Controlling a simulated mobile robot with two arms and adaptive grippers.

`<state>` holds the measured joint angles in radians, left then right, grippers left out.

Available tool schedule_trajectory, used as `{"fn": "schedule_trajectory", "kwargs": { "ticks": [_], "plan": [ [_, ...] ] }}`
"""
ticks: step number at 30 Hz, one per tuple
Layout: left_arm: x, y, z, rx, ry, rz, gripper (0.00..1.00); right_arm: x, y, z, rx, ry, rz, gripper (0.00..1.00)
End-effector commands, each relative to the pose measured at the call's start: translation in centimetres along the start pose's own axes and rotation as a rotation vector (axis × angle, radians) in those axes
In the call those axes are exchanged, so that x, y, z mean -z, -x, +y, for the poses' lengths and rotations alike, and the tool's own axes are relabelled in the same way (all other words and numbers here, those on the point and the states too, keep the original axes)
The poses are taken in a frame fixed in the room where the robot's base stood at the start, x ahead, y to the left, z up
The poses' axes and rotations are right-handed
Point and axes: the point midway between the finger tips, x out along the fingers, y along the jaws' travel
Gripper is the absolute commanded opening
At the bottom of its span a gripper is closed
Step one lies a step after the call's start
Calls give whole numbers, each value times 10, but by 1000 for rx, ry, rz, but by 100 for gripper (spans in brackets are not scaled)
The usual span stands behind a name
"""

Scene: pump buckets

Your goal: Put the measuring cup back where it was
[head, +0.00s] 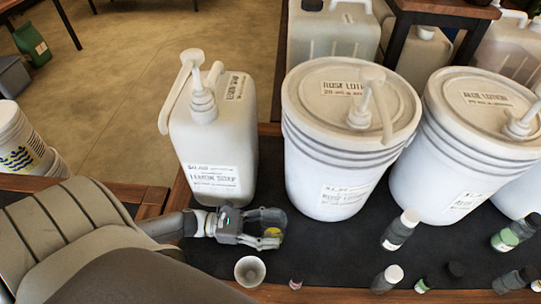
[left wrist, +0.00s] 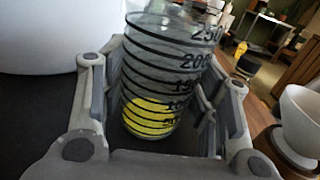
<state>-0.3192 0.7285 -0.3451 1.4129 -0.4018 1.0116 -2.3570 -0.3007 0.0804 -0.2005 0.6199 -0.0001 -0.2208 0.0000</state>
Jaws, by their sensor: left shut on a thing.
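The clear measuring cup (head: 268,213) stands in front of the white pump containers in the head view, partly hidden by my fingers. In the left wrist view the measuring cup (left wrist: 160,75) shows black rings and numbers, with yellow at its lower part. My left gripper (head: 272,236) is shut around it, with a finger on each side in the left wrist view (left wrist: 160,110). I cannot tell whether the cup touches the dark mat (head: 330,250). My right gripper is not in view.
A white cup (head: 250,271) stands close in front of my gripper. The lemon soap jug (head: 215,150) and rose lotion bucket (head: 335,165) stand behind, another bucket (head: 440,170) to the right. Small bottles (head: 400,230) are at the right. Mat between is clear.

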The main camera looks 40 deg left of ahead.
Motion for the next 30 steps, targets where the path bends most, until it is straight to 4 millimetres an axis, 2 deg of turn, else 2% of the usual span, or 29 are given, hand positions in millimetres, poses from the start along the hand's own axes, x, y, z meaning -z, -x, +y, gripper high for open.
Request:
{"fn": "schedule_trajectory", "kwargs": {
  "ticks": [9, 10, 15, 28, 30],
  "plan": [
    [4, 0, 0, 0, 1, -1, 29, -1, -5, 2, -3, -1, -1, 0],
    [4, 0, 0, 0, 1, 0, 57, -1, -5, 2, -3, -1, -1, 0],
    [3, 0, 0, 0, 1, 0, 77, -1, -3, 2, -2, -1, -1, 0],
    [-3, 0, 0, 0, 0, 0, 77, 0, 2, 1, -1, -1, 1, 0],
    [3, 12, 0, -1, 2, 2, 77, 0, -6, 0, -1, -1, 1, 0]
  ]
}}
